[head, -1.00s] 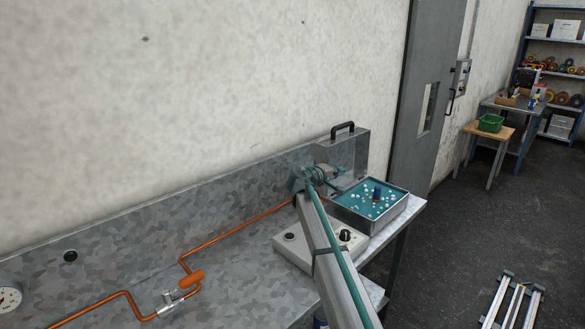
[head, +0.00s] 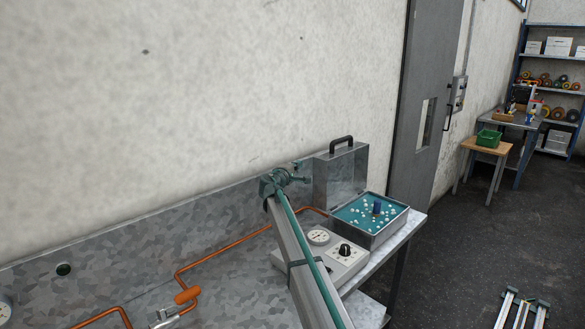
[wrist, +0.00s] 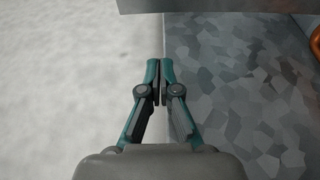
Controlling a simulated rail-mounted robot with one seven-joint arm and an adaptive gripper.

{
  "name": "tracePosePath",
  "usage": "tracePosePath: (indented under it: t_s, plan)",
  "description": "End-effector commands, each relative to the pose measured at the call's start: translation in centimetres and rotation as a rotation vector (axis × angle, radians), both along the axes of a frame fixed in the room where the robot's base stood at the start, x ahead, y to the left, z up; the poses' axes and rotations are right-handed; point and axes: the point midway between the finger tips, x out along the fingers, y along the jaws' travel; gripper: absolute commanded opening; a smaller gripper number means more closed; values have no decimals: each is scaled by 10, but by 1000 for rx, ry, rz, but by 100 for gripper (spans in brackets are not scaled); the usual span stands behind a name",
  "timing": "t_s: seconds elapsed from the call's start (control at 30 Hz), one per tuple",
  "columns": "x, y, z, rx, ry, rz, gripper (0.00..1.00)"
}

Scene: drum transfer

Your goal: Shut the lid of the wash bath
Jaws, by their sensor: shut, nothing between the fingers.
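The wash bath (head: 372,236) is a metal box on the right end of the bench, filled with teal liquid with floating pale bits and a dark blue cylinder (head: 377,207) standing in it. Its lid (head: 345,180) stands upright at the bath's back left side, open, with a black handle (head: 341,142) on its top edge. My gripper (head: 304,179) is left of the lid, near the wall, apart from the bath. In the wrist view my gripper (wrist: 160,68) has its fingertips together and empty. A grey metal edge (wrist: 225,5) crosses the top there, probably the lid.
A control box (head: 345,258) with a dial and a black knob sits in front of the bath. An orange pipe (head: 225,246) runs along the bench's back panel (head: 130,255). The wall is close behind. A grey door (head: 407,125) stands beyond the bench.

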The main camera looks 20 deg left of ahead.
Motion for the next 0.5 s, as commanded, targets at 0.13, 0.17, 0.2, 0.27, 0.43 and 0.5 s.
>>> tracePosePath:
  t_s: [0.13, 0.17, 0.2, 0.27, 0.43, 0.5]
  plan:
    - [33, -4, 3, 1, 0, -1, 0]
    - [26, -11, 4, 1, 0, -1, 0]
    - [18, -19, 4, 1, 0, -1, 0]
    - [14, -27, 3, 2, 0, -1, 0]
    - [8, -39, 2, 1, 1, 1, 0]
    - [7, -40, 1, 1, 1, 1, 0]
